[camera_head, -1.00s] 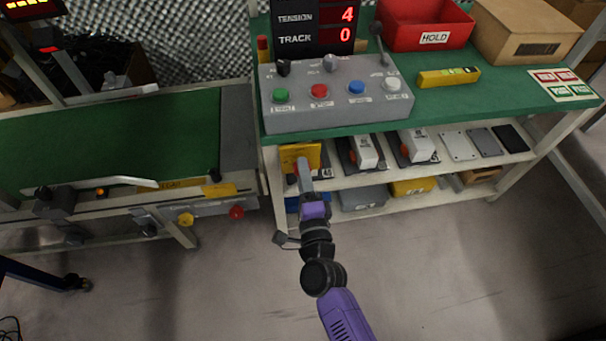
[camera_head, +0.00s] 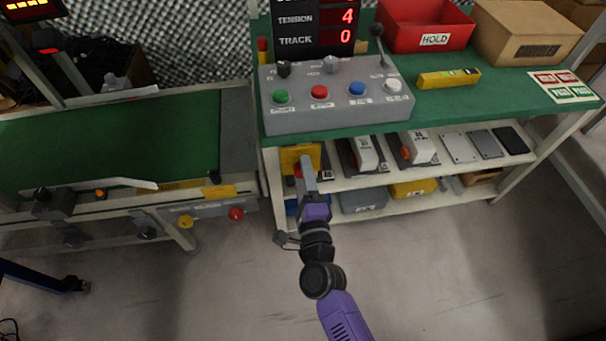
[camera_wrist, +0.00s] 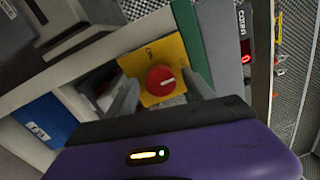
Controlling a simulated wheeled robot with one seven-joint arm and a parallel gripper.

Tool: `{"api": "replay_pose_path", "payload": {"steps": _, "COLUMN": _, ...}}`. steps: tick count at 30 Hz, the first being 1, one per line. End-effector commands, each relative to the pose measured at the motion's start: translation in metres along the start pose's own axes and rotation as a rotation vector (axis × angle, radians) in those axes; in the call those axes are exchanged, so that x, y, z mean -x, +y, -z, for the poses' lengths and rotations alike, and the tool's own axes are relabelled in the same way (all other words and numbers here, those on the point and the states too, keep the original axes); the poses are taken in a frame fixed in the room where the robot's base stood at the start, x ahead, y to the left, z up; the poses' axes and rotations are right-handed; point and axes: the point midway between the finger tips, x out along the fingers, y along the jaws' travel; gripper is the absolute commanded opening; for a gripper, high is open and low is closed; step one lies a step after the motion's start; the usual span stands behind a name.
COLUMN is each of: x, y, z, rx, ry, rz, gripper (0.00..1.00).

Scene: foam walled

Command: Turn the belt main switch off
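The belt main switch is a round red knob (camera_wrist: 160,80) with a white mark, on a yellow plate (camera_wrist: 168,50). In the wrist view the mark lies nearly level, toward the right. In the head view the yellow plate (camera_head: 290,158) is under the left end of the green bench top, and my arm partly covers the knob. My gripper (camera_wrist: 161,92) is open, with one finger on each side of the knob. Small gaps seem to show between the fingers and the knob; contact is unclear. In the head view my gripper (camera_head: 303,172) is in front of the plate.
A grey control box (camera_head: 335,115) with coloured buttons stands on the bench above. Shelves to the right hold white-and-orange devices and bins. A green conveyor belt (camera_head: 110,140) is at left, with a red knob (camera_head: 237,214) on its side. The floor in front is clear.

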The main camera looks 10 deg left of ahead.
Motion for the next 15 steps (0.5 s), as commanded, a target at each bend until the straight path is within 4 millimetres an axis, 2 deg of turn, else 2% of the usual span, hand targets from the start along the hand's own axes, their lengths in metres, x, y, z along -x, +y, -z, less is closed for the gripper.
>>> {"api": "replay_pose_path", "payload": {"steps": 9, "x": 0.002, "y": 0.000, "z": -0.001, "rx": 0.001, "ry": -0.001, "rz": 0.000, "gripper": 0.61}}
{"api": "replay_pose_path", "payload": {"steps": 15, "x": 0.026, "y": 0.001, "z": 0.000, "rx": 0.001, "ry": 0.000, "rz": -0.003, "gripper": 0.61}}
